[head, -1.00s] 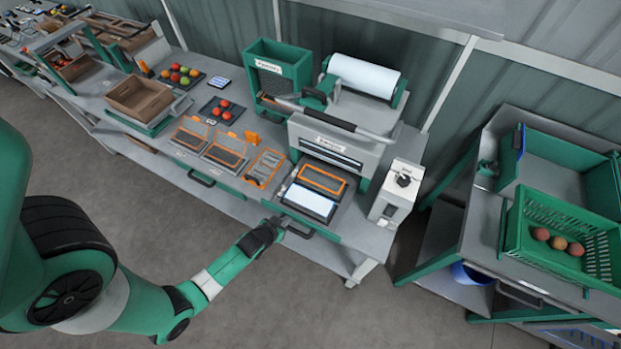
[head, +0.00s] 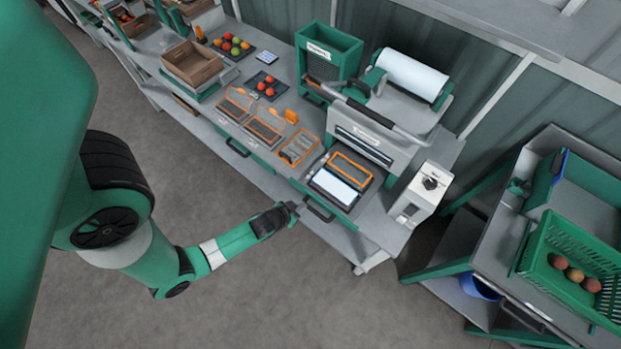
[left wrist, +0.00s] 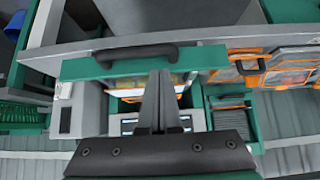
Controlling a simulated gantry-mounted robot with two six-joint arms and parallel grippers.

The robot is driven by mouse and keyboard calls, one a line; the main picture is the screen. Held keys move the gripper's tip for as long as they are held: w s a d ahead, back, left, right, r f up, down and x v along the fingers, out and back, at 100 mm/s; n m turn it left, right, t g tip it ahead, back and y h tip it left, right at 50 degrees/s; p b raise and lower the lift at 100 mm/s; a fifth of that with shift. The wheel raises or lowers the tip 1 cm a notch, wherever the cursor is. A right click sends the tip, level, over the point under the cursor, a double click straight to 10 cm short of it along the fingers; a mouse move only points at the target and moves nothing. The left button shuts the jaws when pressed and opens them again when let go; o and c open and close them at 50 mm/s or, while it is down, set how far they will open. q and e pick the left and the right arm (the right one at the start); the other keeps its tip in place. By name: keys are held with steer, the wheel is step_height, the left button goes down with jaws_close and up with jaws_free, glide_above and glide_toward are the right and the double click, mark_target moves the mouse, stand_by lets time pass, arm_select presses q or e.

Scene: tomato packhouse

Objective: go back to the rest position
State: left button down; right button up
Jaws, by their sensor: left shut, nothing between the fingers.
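My left gripper (head: 294,207) is shut and empty in the head view. It is at the front of the bench, close to the dark handle (head: 318,209) of the drawer with the sealing tray (head: 340,186). In the left wrist view the shut fingers (left wrist: 157,100) point towards the green drawer front and its dark handle (left wrist: 137,54); whether they touch it I cannot tell. My right gripper is not in view.
The bench (head: 385,228) carries a press with a film roll (head: 412,73), a white box unit (head: 418,193), orange-framed trays (head: 264,130) and a wooden crate (head: 192,64). A green crate (head: 570,262) with fruit stands on the right table. The floor in front is clear.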

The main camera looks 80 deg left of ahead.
arm_select(q)
steer(key=p+v, duration=0.1)
steer(key=v, duration=0.3)
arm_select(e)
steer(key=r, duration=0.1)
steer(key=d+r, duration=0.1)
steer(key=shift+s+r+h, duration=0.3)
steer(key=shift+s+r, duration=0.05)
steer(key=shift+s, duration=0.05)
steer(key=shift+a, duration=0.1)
